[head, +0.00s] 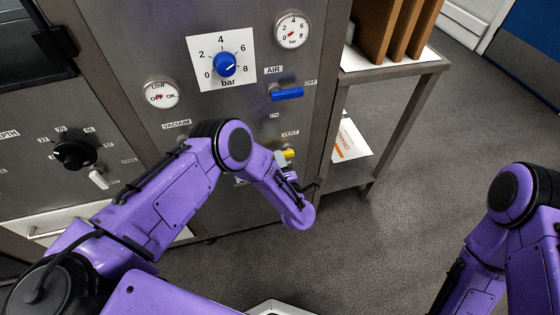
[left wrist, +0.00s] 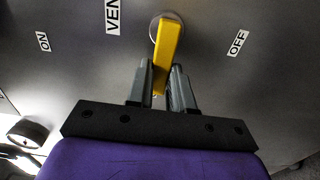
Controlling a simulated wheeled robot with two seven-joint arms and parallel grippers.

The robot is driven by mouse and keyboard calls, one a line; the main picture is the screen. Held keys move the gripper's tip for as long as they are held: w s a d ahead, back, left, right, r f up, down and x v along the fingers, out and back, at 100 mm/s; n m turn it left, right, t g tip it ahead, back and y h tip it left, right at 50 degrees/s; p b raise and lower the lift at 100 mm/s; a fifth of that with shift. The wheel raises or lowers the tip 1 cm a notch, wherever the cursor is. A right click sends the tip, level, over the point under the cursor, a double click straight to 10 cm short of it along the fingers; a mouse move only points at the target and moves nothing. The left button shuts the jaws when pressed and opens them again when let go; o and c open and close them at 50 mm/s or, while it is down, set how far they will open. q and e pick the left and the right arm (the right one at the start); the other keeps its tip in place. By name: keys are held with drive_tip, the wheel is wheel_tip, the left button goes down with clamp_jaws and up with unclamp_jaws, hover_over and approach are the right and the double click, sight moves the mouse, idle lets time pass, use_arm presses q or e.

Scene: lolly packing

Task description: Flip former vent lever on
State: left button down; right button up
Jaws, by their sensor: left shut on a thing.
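The yellow vent lever (left wrist: 167,42) is on the steel panel, below and beside the VENT label (left wrist: 113,15) in the left wrist view. It runs from its round pivot down the picture, leaning slightly left. The ON label (left wrist: 43,41) is to its left and the OFF label (left wrist: 237,43) to its right. My left gripper (left wrist: 161,70) is shut on the lever, with one grey finger on each side of its free end. In the head view, a bit of the yellow lever (head: 288,153) shows beyond my left forearm, which hides much around it. My right gripper is out of view.
Above the vent lever is a blue AIR lever (head: 287,94), pointing right toward its OFF label. A blue bar knob (head: 224,65) and gauges are higher on the panel. A steel shelf table (head: 400,66) with upright boards stands to the right. The floor beyond is clear.

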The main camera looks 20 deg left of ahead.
use_arm(q)
drive_tip(key=c, duration=1)
unclamp_jaws()
drive_tip(key=v, duration=1)
drive_tip(key=shift+s+d+b, duration=0.2)
drive_tip(key=shift+d+b, duration=0.05)
drive_tip(key=shift+b, duration=0.2)
